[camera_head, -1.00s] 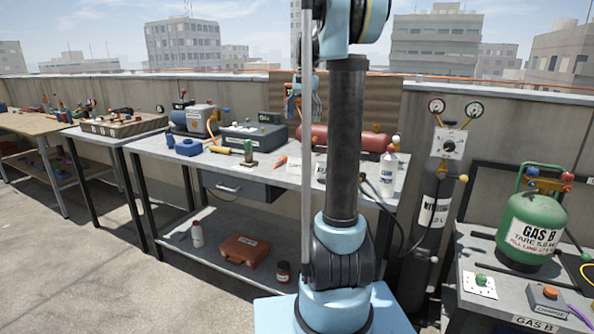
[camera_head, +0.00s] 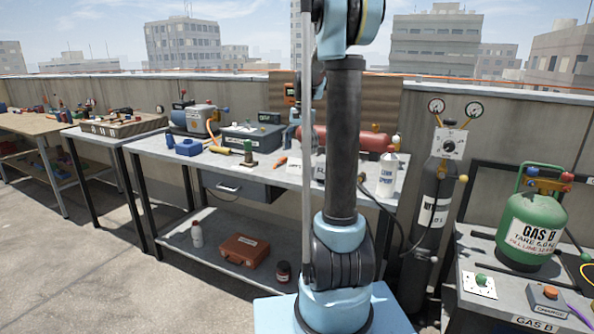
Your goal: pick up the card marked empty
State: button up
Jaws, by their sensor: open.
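A white card or sign with dark lettering (camera_head: 319,172) stands on the middle workbench, partly hidden behind my arm. Its words are too small and covered to read, so I cannot tell whether it is the card marked empty. My gripper (camera_head: 291,136) shows only in part, as a grey-blue shape left of my arm column, above the back of the bench. It is open, and I see nothing held in it. How far it is from the card is unclear.
The middle workbench (camera_head: 150,148) holds a grey case (camera_head: 252,137), a blue block (camera_head: 188,147), a red cylinder (camera_head: 365,140) and a white spray bottle (camera_head: 388,175). A dark gas cylinder (camera_head: 434,205) and a green GAS B tank (camera_head: 531,230) stand at right. The floor at left is clear.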

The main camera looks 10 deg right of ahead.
aim_at(298, 160)
jog(key=shift+s+a+f, duration=0.15)
jog(key=shift+f, duration=0.7)
jog(key=shift+s+a+f, duration=0.1)
jog(key=shift+s+f, duration=0.05)
jog(key=shift+f, duration=0.7)
jog(key=shift+s+a+f, duration=0.15)
jog(key=shift+f, duration=0.7)
jog(key=shift+c, duration=0.2)
jog(key=c, duration=0.7)
